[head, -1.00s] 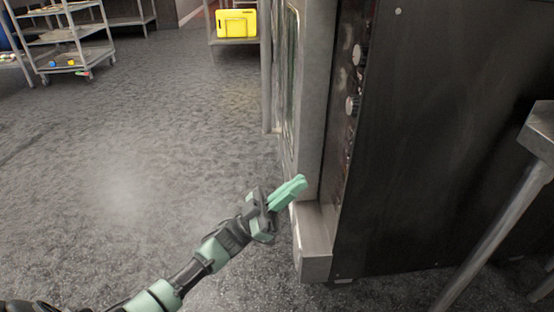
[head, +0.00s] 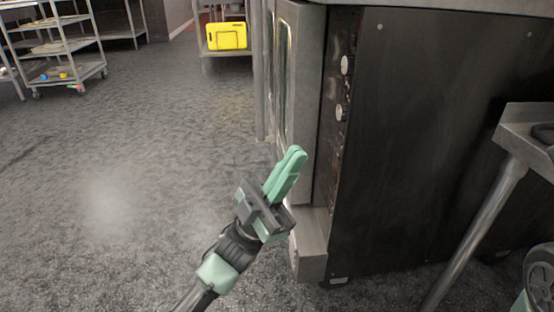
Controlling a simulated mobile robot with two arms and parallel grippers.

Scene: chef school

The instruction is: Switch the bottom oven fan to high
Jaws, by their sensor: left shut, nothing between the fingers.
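The bottom oven (head: 415,140) stands right of centre, with its dark side panel toward me and its metal door (head: 300,90) seen nearly edge-on. A narrow control panel (head: 335,140) runs down beside the door. Two pale round knobs show on it, an upper knob (head: 345,65) and a lower knob (head: 341,112); other controls are dark and unclear. I cannot read any knob's setting. My left gripper (head: 296,155) is shut and empty, in front of the oven's lower door area and below the knobs in the picture.
A metal table (head: 525,125) with a slanting leg stands at the right. A metal shelf cart (head: 62,45) is at the upper left. A yellow box (head: 227,36) sits on a rack at the back. The grey floor (head: 120,150) on the left is open.

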